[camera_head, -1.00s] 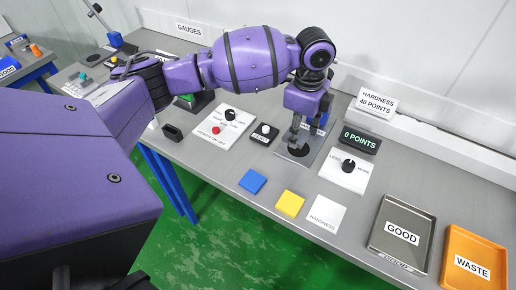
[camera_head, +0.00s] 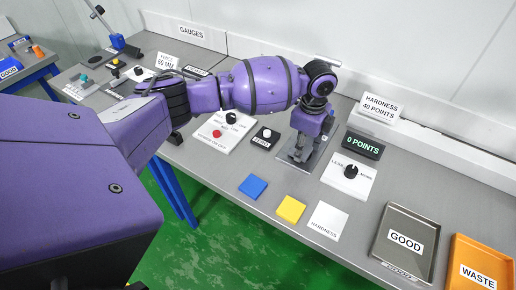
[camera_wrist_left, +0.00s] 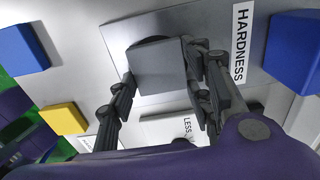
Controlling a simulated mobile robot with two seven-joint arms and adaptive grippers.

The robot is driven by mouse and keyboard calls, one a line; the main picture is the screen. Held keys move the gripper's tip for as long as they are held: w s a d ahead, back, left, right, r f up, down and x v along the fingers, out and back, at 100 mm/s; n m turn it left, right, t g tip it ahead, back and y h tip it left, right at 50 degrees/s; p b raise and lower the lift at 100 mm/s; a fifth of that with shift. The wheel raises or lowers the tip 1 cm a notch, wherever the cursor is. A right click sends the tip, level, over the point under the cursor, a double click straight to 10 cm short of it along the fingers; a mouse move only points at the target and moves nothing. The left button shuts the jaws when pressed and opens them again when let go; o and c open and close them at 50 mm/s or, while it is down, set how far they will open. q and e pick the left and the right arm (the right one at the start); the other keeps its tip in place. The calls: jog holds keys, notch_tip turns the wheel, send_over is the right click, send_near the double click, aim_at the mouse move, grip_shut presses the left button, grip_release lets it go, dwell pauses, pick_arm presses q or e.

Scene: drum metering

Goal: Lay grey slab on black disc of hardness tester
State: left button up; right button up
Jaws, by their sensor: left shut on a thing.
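My left gripper (camera_head: 304,153) is over the hardness tester's metal plate (camera_head: 284,157). In the left wrist view its two fingers (camera_wrist_left: 162,70) are shut on the grey slab (camera_wrist_left: 160,69), one on each side. The slab lies flat-faced toward the camera. A rim of the black disc (camera_wrist_left: 150,40) shows past the slab's far edge; the slab covers the rest. I cannot tell whether slab and disc touch. In the head view the gripper hides the disc, and the slab is not clear. My right gripper is not in view.
A 0 POINTS display (camera_head: 364,145) and a knob panel (camera_head: 349,176) stand right of the plate. Blue (camera_head: 253,187) and yellow (camera_head: 291,209) squares lie in front. The GOOD tray (camera_head: 427,217) and orange WASTE tray (camera_head: 461,244) are at right. A ZERO button box (camera_head: 265,138) is close left.

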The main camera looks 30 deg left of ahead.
pick_arm(q)
jog(key=shift+f, duration=0.1)
jog(key=o, duration=0.9)
jog(key=shift+o, duration=1.2)
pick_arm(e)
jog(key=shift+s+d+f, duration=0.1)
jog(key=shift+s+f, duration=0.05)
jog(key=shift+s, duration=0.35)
pick_arm(q)
jog(key=shift+w, duration=0.1)
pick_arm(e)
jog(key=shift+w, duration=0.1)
pick_arm(q)
jog(key=shift+r, duration=0.5)
notch_tip(320, 180, up, 11)
jog(key=shift+r, duration=0.2)
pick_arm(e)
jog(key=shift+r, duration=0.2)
